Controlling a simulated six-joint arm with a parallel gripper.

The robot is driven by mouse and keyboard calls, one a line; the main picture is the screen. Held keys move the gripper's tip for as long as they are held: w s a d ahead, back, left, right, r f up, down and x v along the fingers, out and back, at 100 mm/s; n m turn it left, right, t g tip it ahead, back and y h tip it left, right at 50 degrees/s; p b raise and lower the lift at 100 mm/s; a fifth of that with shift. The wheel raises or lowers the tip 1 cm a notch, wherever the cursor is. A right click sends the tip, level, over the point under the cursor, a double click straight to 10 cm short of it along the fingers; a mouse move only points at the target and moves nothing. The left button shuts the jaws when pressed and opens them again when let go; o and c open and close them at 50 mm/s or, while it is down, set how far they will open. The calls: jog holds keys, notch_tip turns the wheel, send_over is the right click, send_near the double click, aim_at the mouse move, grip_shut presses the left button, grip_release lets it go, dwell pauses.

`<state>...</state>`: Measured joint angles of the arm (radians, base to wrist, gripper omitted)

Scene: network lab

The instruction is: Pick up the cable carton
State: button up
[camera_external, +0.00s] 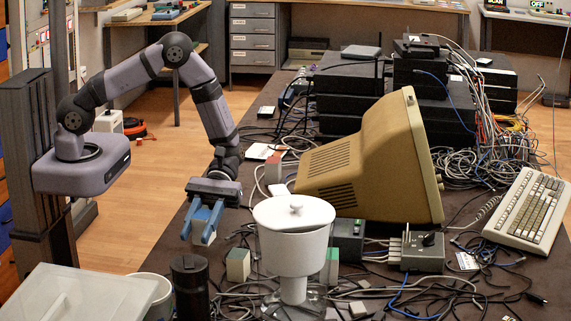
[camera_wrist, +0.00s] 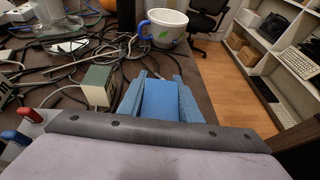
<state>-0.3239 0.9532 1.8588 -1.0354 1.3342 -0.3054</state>
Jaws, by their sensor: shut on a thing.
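The cable carton (camera_external: 202,215) is a small box with a blue face, near the left edge of the dark table. My gripper (camera_external: 199,236) points down with its blue fingers on either side of the carton, shut on it. In the wrist view the carton (camera_wrist: 160,102) shows as a blue block between the two fingers (camera_wrist: 160,90). The fingers hide its sides. I cannot tell whether its underside touches the table.
A white lidded pot (camera_external: 293,235) and a black cylinder (camera_external: 190,280) stand near my gripper. A small green-and-white box (camera_external: 238,264) is close by. A white cup (camera_wrist: 163,27) with a blue handle shows in the wrist view. Loose cables clutter the table; a beige monitor (camera_external: 385,165) stands behind.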

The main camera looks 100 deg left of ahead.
jog(key=shift+r, duration=2.95)
jog(key=shift+b, duration=0.35)
jog(key=w+a+f+n+t+b, duration=0.2)
jog(key=a+b, duration=0.3)
jog(key=a, duration=0.1)
jog(key=w+a+f+n+t+b, duration=0.1)
jog(key=w+a+n+t+b, duration=0.1)
jog(key=a+b, duration=0.3)
jog(key=w+a+r+n+t+y+b, duration=0.1)
jog(key=w+a+r+n+t+y, duration=0.15)
jog(key=a, duration=0.25)
jog(key=w+a+r+n+t+y+b, duration=0.1)
jog(key=w+a+n+t+y, duration=0.1)
jog(key=a+n+t, duration=0.3)
jog(key=w+a+r+n+t+y+b, duration=0.2)
jog(key=w+a+n+y, duration=0.1)
jog(key=a, duration=0.3)
jog(key=a+f+n+t+y, duration=0.2)
jog(key=a+n+y, duration=0.35)
jog(key=a, duration=0.35)
jog(key=shift+m, duration=0.3)
jog(key=shift+w+d+f+b, duration=0.15)
jog(key=shift+f+b, duration=0.15)
jog(key=shift+f, duration=2.25)
jog(key=shift+w+d+f+b, duration=0.1)
jog(key=shift+f+b, duration=0.15)
jog(key=shift+f, duration=2.3)
jog(key=shift+f, duration=0.15)
